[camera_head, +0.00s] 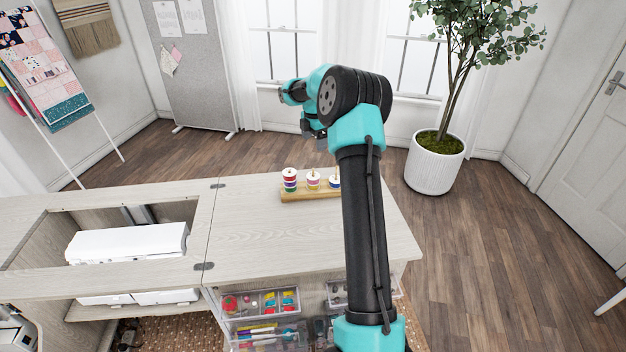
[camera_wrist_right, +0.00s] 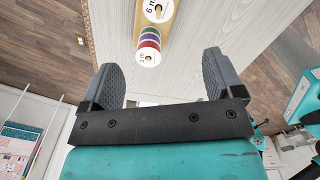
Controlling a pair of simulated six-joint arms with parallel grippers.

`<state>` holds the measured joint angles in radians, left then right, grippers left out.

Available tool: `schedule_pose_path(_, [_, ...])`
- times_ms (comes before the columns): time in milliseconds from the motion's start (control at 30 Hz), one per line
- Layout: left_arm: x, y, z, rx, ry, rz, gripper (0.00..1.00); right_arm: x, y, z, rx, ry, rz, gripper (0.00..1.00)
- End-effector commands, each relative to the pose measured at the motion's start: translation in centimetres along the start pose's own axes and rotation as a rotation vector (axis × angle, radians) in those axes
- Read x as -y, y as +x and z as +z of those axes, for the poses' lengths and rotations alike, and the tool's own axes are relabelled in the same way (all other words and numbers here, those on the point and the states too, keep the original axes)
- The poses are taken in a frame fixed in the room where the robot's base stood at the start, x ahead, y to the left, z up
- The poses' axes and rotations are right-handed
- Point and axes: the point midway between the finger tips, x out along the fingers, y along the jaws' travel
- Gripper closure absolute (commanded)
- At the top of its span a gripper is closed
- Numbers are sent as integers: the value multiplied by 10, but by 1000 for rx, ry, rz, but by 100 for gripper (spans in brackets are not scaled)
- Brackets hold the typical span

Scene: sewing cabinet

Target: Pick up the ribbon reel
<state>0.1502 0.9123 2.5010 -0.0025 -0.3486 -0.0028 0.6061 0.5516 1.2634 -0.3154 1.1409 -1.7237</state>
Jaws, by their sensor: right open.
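Ribbon reels stand stacked on pegs of a wooden holder (camera_head: 304,195) on the cabinet top. The left stack of ribbon reels (camera_head: 290,180) is the tallest, with a white top and coloured bands. The middle ribbon reel stack (camera_head: 313,180) and the right one, partly behind my arm, look lower. In the wrist view a ribbon reel stack (camera_wrist_right: 148,50) shows beyond and between the fingertips, with another reel (camera_wrist_right: 158,9) at the top edge. My right gripper (camera_wrist_right: 163,75) is open and empty, held above the cabinet and apart from the reels. My left gripper is not in view.
The cabinet top (camera_head: 260,235) is clear around the holder. A white sewing machine (camera_head: 127,243) lies in the opening at left. Clear drawers (camera_head: 262,303) with coloured sewing supplies sit below the front edge. A potted plant (camera_head: 435,165) stands behind on the right.

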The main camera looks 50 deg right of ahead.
Motion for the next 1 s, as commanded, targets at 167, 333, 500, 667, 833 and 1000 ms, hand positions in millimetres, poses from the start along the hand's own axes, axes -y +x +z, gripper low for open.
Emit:
schedule_pose_path(167, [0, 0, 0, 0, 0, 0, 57, 0, 27, -1, -1, -1, -3, 14])
schedule_pose_path(333, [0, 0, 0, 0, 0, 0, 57, 0, 56, 0, -1, 0, -4, 14])
schedule_pose_path(500, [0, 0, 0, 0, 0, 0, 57, 0, 86, -1, -1, -1, -4, 14])
schedule_pose_path(667, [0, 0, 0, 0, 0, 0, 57, 0, 108, -1, 0, 0, -2, 14])
schedule_pose_path(833, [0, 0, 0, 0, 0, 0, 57, 0, 116, -1, 0, 0, 0, 14])
schedule_pose_path(1000, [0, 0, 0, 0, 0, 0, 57, 0, 116, -1, 0, 0, 0, 14])
